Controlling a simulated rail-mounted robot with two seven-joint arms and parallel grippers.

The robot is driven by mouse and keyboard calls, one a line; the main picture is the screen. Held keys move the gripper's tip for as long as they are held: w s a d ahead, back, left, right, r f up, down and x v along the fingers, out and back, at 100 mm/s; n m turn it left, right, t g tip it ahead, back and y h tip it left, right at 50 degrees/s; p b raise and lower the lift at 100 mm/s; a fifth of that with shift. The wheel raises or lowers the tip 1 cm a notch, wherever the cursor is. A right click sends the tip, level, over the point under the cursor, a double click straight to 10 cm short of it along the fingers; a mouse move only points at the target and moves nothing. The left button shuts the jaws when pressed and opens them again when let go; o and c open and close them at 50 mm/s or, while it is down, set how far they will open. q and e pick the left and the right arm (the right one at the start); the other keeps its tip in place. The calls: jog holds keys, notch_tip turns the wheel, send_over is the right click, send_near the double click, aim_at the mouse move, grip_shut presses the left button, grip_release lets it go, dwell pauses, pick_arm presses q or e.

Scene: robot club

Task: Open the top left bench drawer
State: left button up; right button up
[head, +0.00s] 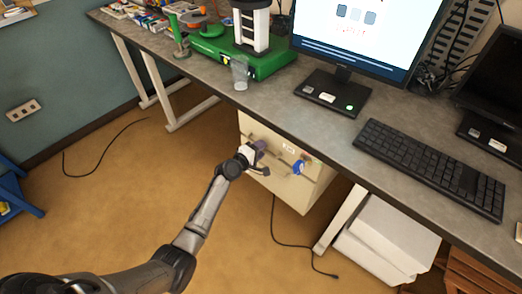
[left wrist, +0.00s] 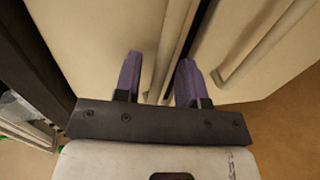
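A cream drawer unit (head: 317,178) stands under the grey bench, with long bar handles across its front. Its upper drawer front (left wrist: 95,35) looks closed, though my arm covers part of it in the head view. My left gripper (head: 259,152) is at the left part of this front. In the left wrist view, its two purple fingers (left wrist: 160,82) are apart, with the upper handle (left wrist: 175,45) running between them; I cannot tell whether they touch it. A second handle (left wrist: 262,45) lies to the right, across a dark gap. My right gripper is not in view.
The bench top (head: 310,118) overhangs the drawers. A blue item (head: 299,167) is on the drawer front, right of my gripper. White boxes (head: 385,240) stand on the floor at right. A black cable (head: 275,225) lies below. Floor at left is mostly free.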

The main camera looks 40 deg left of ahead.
pick_arm(q)
jog(key=shift+w, duration=0.35)
jog(key=shift+c, duration=0.4)
grip_shut()
